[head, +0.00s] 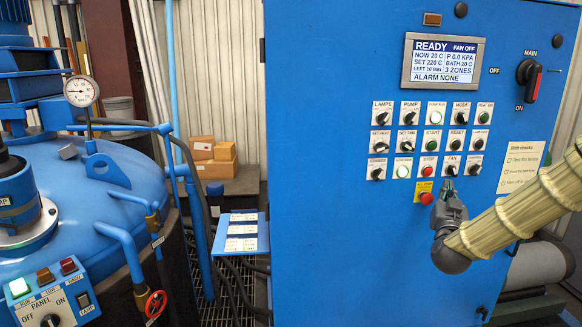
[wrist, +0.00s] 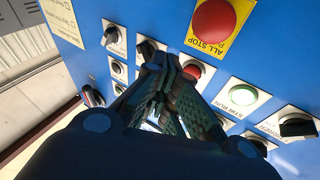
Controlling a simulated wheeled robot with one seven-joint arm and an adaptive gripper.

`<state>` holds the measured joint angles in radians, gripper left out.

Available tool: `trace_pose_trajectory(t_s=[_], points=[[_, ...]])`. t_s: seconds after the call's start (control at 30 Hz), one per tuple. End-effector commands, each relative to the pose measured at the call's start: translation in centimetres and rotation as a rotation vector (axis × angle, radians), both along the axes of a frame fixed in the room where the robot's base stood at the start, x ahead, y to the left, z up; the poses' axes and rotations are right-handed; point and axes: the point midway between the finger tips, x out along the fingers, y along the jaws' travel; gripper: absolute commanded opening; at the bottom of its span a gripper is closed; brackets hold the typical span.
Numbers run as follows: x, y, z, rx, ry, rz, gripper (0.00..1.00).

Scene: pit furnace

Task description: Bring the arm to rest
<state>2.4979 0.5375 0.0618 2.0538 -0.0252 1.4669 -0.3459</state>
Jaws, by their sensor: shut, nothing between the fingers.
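My arm, in a ribbed tan sleeve, reaches in from the right in the head view. My gripper (head: 449,188) is at the lower right of the control panel's (head: 335,150) switch rows, just below the FAN switch (head: 452,167). In the wrist view my gripper (wrist: 158,68) is shut and empty, its fingertips together close to the panel among the switches. Whether the tips touch a switch, I cannot tell. The red ALL STOP button (head: 427,198) is left of my gripper; it also shows at the top of the wrist view (wrist: 213,20).
A display (head: 445,60) reads READY, FAN OFF. The red-handled MAIN switch (head: 529,79) is at upper right. A blue furnace vessel (head: 110,170) with a gauge (head: 81,91) and a small panel (head: 48,303) stand left. A label shelf (head: 241,232) sits beside the cabinet. Boxes (head: 212,156) are behind.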

Motion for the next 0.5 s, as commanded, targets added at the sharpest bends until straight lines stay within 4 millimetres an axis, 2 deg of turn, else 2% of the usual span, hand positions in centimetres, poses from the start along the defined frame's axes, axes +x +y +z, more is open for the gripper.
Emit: trace_pose_trajectory(t_s=[0.03, 0.27, 0.37, 0.5], points=[[-0.1, 1.4, -3.0, 0.003, 0.061, 0.029, 0.00], [-1.9, 6.5, -15.0, 0.037, 0.317, 0.140, 0.00], [-3.6, 8.6, -20.1, 0.055, 0.431, 0.182, 0.00], [-6.8, 11.3, -27.1, 0.082, 0.593, 0.232, 0.00]])
